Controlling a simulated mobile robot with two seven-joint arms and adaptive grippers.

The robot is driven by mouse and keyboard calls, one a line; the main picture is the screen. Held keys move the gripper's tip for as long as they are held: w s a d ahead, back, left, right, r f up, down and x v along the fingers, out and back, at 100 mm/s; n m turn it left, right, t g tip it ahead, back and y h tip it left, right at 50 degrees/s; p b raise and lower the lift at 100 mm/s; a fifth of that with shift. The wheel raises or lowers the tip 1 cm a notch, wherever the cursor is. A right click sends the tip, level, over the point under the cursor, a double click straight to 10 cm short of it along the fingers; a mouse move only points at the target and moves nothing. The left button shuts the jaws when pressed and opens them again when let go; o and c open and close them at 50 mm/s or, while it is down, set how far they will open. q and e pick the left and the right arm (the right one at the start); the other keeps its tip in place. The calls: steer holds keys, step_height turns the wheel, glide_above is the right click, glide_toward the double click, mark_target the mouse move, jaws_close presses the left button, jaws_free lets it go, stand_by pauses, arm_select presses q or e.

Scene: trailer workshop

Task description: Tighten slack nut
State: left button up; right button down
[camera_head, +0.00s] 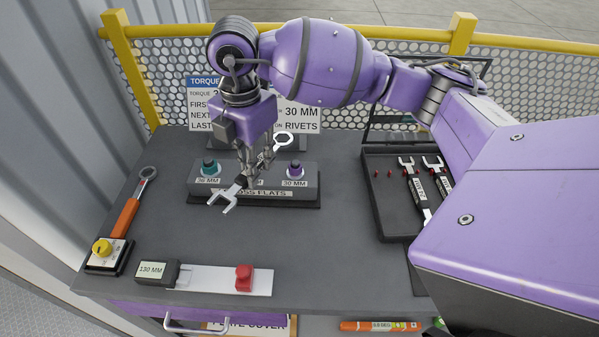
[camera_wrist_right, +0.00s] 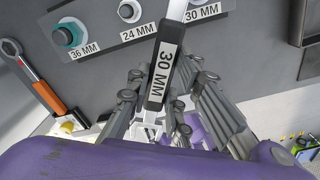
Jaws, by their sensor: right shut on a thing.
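My right gripper (camera_head: 250,181) is shut on a double-ended wrench (camera_head: 227,198), held tilted over the bench. In the right wrist view the wrench's black grip reads 30 MM (camera_wrist_right: 163,75), between the fingers (camera_wrist_right: 164,92). Its open jaw points toward the bench front and its ring end to the back, in the head view. Behind it stands a grey nut block (camera_head: 226,190). A teal nut (camera_head: 209,167) sits at the 36 MM label and a purple one (camera_head: 295,169) at 30 MM. The middle 24 MM nut (camera_wrist_right: 129,11) shows in the wrist view. My left gripper is out of view.
A torque sign (camera_head: 200,104) stands at the back, partly hidden by my arm. An orange-handled wrench (camera_head: 127,215) lies left. A 130 MM gauge (camera_head: 151,270) with a red knob (camera_head: 244,277) lies in front. A tray (camera_head: 393,222) at right holds two wrenches.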

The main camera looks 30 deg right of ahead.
steer(key=shift+m, duration=0.8)
steer(key=shift+s+d+r+m, duration=0.2)
steer(key=shift+d+m, duration=0.1)
steer(key=shift+m, duration=0.5)
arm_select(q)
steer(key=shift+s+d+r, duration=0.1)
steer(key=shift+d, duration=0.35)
arm_select(e)
steer(key=shift+w+a+f, duration=0.1)
steer(key=shift+a, duration=0.05)
